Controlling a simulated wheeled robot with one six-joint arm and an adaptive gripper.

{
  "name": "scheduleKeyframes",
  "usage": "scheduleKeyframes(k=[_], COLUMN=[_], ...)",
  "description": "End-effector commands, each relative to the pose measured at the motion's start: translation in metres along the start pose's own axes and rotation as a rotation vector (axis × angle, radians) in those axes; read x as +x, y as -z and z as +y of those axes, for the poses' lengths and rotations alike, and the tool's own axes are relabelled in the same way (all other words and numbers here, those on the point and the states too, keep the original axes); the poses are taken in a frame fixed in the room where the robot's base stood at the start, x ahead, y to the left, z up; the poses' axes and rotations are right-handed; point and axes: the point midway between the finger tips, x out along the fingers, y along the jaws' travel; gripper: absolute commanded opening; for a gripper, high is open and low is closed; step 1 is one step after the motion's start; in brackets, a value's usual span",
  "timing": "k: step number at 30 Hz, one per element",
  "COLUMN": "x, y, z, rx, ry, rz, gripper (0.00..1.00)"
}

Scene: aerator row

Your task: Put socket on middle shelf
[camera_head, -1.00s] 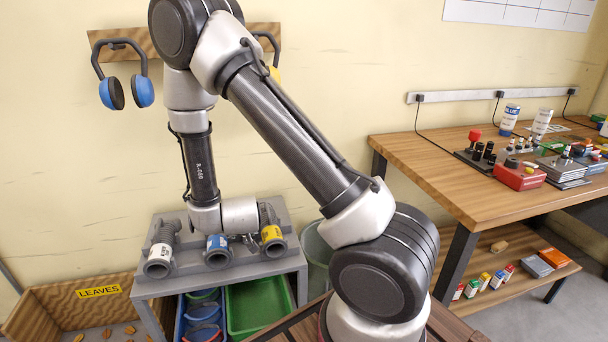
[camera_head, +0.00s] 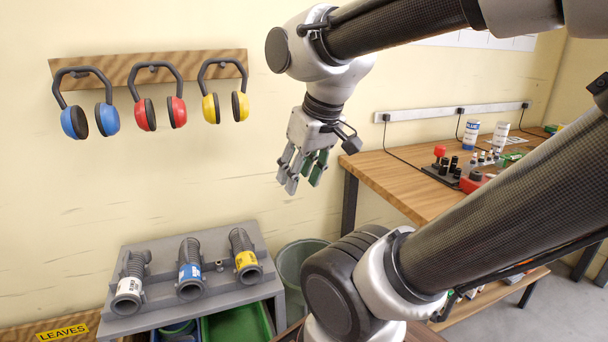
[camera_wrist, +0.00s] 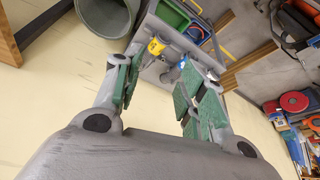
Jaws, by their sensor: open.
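My gripper (camera_head: 302,180) hangs open and empty in front of the bare wall, pointing down, between the grey rack and the workbench; its open fingers with green pads also show in the wrist view (camera_wrist: 153,80). Several small black cylinders (camera_head: 450,168), perhaps sockets, stand on a dark holder on the workbench (camera_head: 385,172), to the right of my gripper and apart from it. I cannot tell which thing is the socket. The shelf under the workbench (camera_head: 515,284) is largely hidden by my arm; I cannot tell whether it is the middle shelf.
A grey rack (camera_head: 207,240) holds three ribbed hoses with white, blue and yellow bands. A green-grey bin (camera_head: 296,262) stands beside it. Blue, red and yellow earmuffs hang from a wooden rail (camera_head: 185,67). Cluttered tools, including a red disc (camera_wrist: 294,101), show right in the wrist view.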

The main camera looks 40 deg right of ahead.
Motion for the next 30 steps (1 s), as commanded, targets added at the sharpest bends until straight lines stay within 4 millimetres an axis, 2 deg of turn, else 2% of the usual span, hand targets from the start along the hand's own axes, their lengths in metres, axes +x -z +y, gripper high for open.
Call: scheduleKeyframes(k=[3, 6, 8, 11, 14, 17, 21, 25, 30], x=[-0.006, -0.004, 0.001, 0.021, 0.054, 0.096, 0.161, 0.228, 0.318], y=[-0.009, -0.007, 0.001, 0.027, 0.067, 0.105, 0.147, 0.171, 0.178], z=[0.005, 0.004, 0.0, -0.011, -0.03, -0.05, -0.075, -0.092, -0.104], rx=[0.0, -0.001, 0.0, 0.006, 0.024, 0.058, 0.117, 0.176, 0.24], ry=[-0.016, -0.013, -0.001, 0.033, 0.079, 0.118, 0.141, 0.129, 0.064], rz=[-0.008, -0.01, -0.006, 0.008, 0.036, 0.07, 0.118, 0.162, 0.225], gripper=[0.31, 0.31, 0.31, 0.31, 0.31, 0.31, 0.31, 0.31, 0.31])
